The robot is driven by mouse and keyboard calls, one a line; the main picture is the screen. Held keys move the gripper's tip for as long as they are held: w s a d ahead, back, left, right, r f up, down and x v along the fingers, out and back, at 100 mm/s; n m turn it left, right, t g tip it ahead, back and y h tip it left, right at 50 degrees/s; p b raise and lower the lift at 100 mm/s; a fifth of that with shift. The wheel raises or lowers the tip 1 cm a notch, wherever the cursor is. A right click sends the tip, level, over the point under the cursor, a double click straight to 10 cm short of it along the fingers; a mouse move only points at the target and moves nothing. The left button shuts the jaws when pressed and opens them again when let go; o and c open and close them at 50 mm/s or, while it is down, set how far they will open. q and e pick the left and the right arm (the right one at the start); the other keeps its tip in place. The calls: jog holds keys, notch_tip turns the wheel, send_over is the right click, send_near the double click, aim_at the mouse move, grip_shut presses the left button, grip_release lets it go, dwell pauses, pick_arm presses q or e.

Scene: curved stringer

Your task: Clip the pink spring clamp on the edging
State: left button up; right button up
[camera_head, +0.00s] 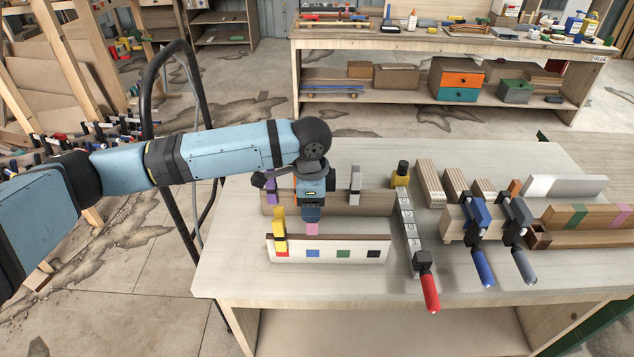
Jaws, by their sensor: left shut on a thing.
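My left gripper (311,213) comes down from above over the near board and is shut on the pink spring clamp (312,229). Only a small pink part shows below the fingers; the rest is hidden. It is just above or at the dark brown edging (352,238) along the board's top, above the blue square; I cannot tell whether they touch. The board's white front (328,254) carries red, blue, green and black squares. A yellow spring clamp (280,228) sits on the edging above the red square. My right gripper is not in view.
Behind stands a wooden rail (378,203) with a purple clamp (271,188) and a grey clamp (355,182). A red-handled bar clamp (428,285) lies to the right, then blue-handled (483,266) and grey-handled (523,265) clamps on wood. The tabletop's left front (235,275) is clear.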

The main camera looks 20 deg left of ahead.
pick_arm(q)
jog(key=shift+w+d, duration=0.1)
jog(key=shift+w, duration=0.15)
jog(key=shift+s+r, duration=0.1)
jog(key=shift+s, duration=0.2)
jog(key=shift+w+r+p, duration=0.1)
jog(key=shift+p, duration=0.5)
jog(key=shift+f, duration=1.3)
jog(key=shift+r, duration=0.1)
jog(key=shift+p, duration=0.6)
